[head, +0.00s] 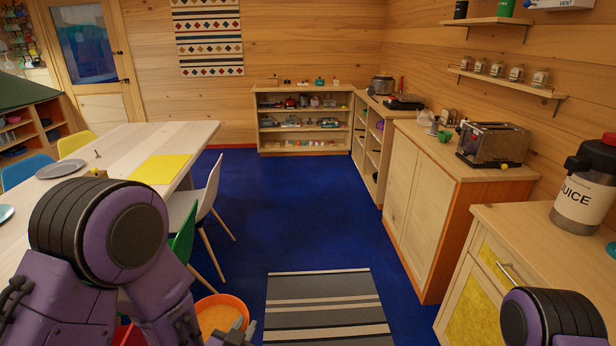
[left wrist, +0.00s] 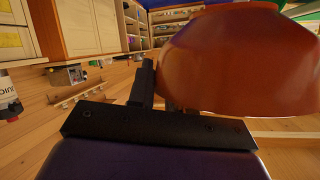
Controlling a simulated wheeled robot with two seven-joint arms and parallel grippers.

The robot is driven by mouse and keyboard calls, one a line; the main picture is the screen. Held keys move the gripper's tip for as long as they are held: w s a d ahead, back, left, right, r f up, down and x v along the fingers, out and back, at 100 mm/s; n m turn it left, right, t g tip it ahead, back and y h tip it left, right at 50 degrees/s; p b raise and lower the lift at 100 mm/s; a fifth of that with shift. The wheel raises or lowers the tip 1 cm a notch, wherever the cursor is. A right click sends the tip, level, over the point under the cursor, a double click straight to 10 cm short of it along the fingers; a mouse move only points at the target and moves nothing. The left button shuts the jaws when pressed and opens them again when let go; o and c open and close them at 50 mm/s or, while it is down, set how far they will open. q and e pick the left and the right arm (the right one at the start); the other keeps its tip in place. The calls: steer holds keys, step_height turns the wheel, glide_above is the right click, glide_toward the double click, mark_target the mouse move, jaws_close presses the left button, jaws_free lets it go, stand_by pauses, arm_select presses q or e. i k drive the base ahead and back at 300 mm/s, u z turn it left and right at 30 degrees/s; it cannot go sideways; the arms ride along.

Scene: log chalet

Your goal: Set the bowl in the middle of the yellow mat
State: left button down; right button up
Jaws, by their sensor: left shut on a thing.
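The orange bowl (head: 218,313) is low in the head view, beside the table and above the floor, with its open side up. My left gripper (head: 243,328) is shut on the bowl's right side. In the left wrist view the bowl (left wrist: 240,60) fills the upper right, against the dark gripper fingers (left wrist: 150,85). The yellow mat (head: 160,169) lies flat on the pale table, near its right edge, farther off than the bowl. Nothing is seen on the visible part of the mat. My right gripper is out of view; only part of my right arm shows.
The wooden table (head: 135,137) holds a grey plate (head: 60,168) left of the mat. A white chair (head: 207,192) and a green chair (head: 184,236) stand at its right side. Blue floor and a striped rug (head: 325,305) are clear. A counter (head: 545,218) runs along the right.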

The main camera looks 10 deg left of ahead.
mark_target(159, 168)
steer(key=i, duration=2.15)
steer(key=u, duration=0.8)
steer(key=i, duration=2.05)
steer(key=u, duration=1.2)
steer(key=i, duration=0.7)
steer(key=u, duration=0.25)
